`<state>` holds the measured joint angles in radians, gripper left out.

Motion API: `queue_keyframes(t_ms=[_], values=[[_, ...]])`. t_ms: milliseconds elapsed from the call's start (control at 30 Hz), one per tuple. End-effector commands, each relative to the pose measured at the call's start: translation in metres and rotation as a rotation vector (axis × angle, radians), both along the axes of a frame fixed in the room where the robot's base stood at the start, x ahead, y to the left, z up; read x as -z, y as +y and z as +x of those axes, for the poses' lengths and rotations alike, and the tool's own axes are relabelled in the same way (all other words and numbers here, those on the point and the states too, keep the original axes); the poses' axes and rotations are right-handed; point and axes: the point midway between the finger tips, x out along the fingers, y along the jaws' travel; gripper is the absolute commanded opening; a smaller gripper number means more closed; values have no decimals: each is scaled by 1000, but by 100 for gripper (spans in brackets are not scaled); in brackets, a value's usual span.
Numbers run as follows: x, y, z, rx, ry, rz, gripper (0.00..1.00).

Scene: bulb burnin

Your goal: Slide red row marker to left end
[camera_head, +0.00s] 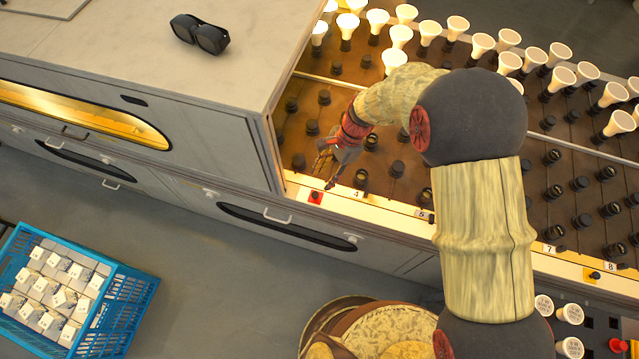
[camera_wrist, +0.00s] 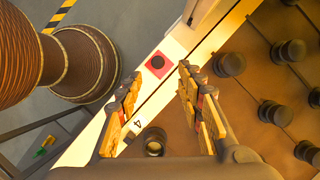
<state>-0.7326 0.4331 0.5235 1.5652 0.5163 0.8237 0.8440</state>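The red row marker (camera_head: 315,197) is a small red square with a dark round knob. It sits on the pale front rail (camera_head: 385,210) of the socket board, left of the number 4 label and close to the grey cabinet's corner. In the wrist view the red marker (camera_wrist: 157,64) lies beyond my fingertips, roughly between their lines. My gripper (camera_head: 328,170) is just above and behind the marker at the rail. In the wrist view my gripper (camera_wrist: 158,80) has its two fingers spread apart with nothing between them. It appears apart from the marker.
Black sockets (camera_head: 370,142) fill the board behind the rail, with white bulbs (camera_head: 480,44) farther back. A blue crate of boxes (camera_head: 125,308) is on the floor. A red button (camera_head: 618,345) is at lower right.

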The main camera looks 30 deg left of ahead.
Motion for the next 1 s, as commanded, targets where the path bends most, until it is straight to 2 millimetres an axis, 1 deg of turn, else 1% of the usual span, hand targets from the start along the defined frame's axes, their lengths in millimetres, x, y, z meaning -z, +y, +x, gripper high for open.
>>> queue_keyframes(t_ms=[33,100,300,1000], values=[[-9,-2,4,1,-2,2,37],[-19,-3,8,1,-2,1,37],[-33,-7,12,0,0,0,37],[-35,-7,13,-19,-3,6,37]])
